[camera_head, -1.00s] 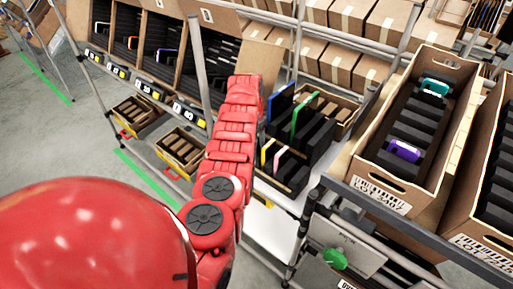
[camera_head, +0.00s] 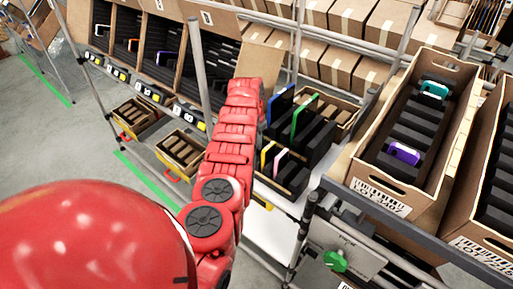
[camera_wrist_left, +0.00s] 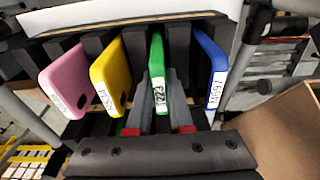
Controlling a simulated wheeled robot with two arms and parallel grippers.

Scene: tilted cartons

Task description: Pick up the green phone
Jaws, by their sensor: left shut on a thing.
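The green phone (camera_wrist_left: 157,55) stands upright in a slot of the black rack in the left wrist view, with a white label marked 7223. It also shows in the head view (camera_head: 303,117). My left gripper (camera_wrist_left: 158,82) is shut on the green phone, one grey finger on each side of its lower part. In the head view the gripper is hidden by my red arm. My right gripper is not in view.
In the same rack, a blue phone (camera_wrist_left: 208,62) stands close right of the green one; a yellow phone (camera_wrist_left: 110,75) and a pink phone (camera_wrist_left: 68,80) stand left. A cardboard box (camera_head: 420,190) with teal and purple phones is at the right. A metal post (camera_head: 199,75) rises beside my arm.

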